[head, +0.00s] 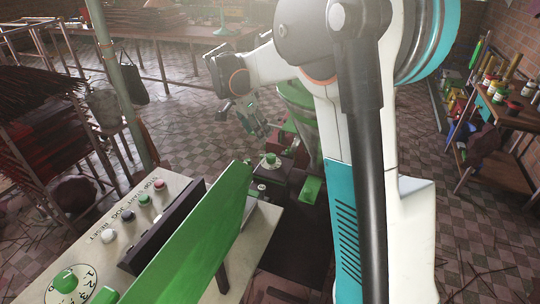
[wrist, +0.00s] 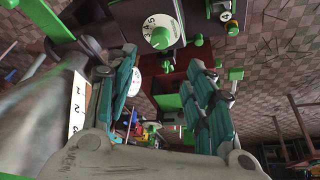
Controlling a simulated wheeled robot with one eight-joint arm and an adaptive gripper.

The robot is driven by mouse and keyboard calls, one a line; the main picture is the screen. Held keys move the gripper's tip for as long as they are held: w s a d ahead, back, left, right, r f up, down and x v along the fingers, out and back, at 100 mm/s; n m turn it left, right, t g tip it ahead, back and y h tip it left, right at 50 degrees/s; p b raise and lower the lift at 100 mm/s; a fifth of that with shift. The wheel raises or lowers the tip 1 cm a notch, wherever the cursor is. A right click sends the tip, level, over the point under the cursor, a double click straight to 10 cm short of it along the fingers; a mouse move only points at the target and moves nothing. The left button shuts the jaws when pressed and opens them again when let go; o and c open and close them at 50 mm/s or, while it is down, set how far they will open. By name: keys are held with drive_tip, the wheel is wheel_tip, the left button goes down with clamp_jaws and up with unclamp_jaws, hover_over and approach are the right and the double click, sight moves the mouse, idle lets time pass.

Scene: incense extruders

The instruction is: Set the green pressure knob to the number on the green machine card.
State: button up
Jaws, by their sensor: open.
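A green knob on a white numbered dial (wrist: 160,38) shows at the top of the wrist view, with digits such as 3, 4 and 5 beside it. A green knob on a pale disc (head: 270,160) sits on the green machine (head: 299,98) in the head view. A small pale plate (wrist: 225,16), seemingly marked 4, is to the right of the dial in the wrist view; I cannot tell if it is the card. My gripper (wrist: 163,62) is open and empty, its fingers apart, pointing toward the dial without visibly touching the knob. It also shows in the head view (head: 258,122).
A control panel (head: 170,190) at lower left carries several buttons and another green knob (head: 65,281) on a numbered dial. A long green panel (head: 190,250) rises beside it. A post (head: 125,75) and racks stand left. A table with bottles (head: 510,115) stands right.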

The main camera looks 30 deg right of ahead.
sight(271, 155)
drive_tip(key=b+x, duration=0.5)
drive_tip(key=x, duration=0.9)
drive_tip(key=shift+r, duration=0.1)
drive_tip(key=shift+c, duration=0.3)
drive_tip(key=c, duration=1)
